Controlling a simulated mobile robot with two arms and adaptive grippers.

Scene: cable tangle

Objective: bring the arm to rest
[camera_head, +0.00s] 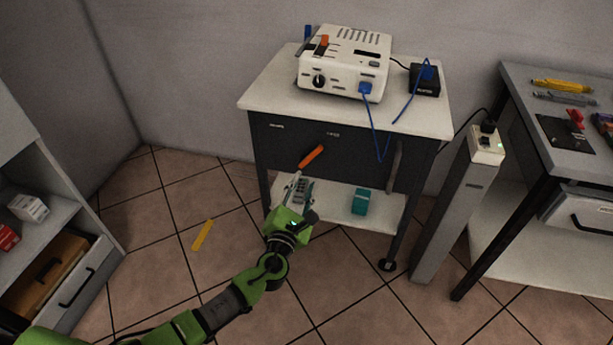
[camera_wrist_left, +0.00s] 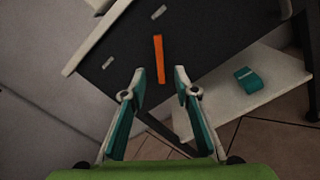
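My left arm comes in from the lower left in the head view, green and dark. My left gripper (camera_head: 302,188) is in front of the dark front of the cart. In the left wrist view its two teal-padded fingers (camera_wrist_left: 160,95) stand apart with nothing between them. An orange bar (camera_head: 312,156) shows just beyond the fingertips against the cart front; it also shows in the left wrist view (camera_wrist_left: 159,58). I cannot tell whether the gap to it is small. My right gripper is in neither view.
The cart (camera_head: 262,92) carries a white device (camera_head: 344,62) with a blue cable (camera_head: 376,130) hanging down its front. A teal box (camera_head: 360,202) lies on the lower shelf. A yellow strip (camera_head: 202,235) lies on the floor. A workbench (camera_head: 520,95) stands right, an open-drawer cabinet (camera_head: 85,285) left.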

